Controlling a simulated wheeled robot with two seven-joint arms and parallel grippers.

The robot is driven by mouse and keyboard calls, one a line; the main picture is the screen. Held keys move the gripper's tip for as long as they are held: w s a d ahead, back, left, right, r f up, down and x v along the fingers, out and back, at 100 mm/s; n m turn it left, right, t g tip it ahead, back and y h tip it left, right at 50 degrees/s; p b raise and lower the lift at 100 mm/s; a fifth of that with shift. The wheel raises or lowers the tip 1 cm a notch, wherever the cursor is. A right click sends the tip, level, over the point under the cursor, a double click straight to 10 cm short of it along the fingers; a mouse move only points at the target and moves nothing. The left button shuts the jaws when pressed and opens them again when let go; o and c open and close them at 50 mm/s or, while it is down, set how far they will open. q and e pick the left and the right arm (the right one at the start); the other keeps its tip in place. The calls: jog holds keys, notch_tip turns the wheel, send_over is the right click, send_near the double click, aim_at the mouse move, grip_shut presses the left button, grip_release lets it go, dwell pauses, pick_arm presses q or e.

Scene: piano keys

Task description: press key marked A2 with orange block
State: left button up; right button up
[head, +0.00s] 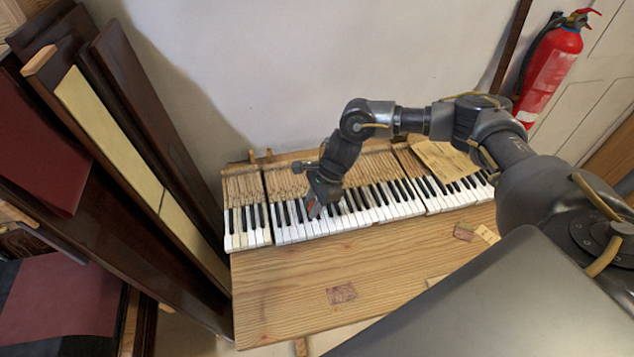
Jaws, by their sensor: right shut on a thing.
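The piano keyboard (375,213) lies on the wooden bench, with white and black keys in separate sections. My right gripper (315,208) is over the left part of the middle section, pointing down. It is shut on the orange block (311,210), of which only a small orange-red part shows at the fingertips. The block is at or just above the white keys; I cannot tell whether it touches one. The marking A2 cannot be read at this size, so I cannot tell which key it is. My left gripper is not in view.
The wooden bench top (290,275) in front of the keys is mostly clear, with a reddish patch (342,293) on it. A light board (443,160) lies across the right keys. Dark panels (150,110) lean at the left. A red fire extinguisher (549,75) hangs at the back right.

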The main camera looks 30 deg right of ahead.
jog(key=shift+d+r+m+p, duration=0.15)
jog(key=shift+d+m+p, duration=0.2)
jog(key=shift+m+p, duration=0.15)
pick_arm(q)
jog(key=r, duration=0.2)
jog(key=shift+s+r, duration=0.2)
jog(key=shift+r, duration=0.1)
pick_arm(e)
jog(key=shift+w+d+f+m+h, duration=0.2)
jog(key=shift+d+f+m+h, duration=0.15)
jog(key=shift+f, duration=0.2)
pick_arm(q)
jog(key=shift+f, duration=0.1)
pick_arm(e)
jog(key=shift+f, duration=0.15)
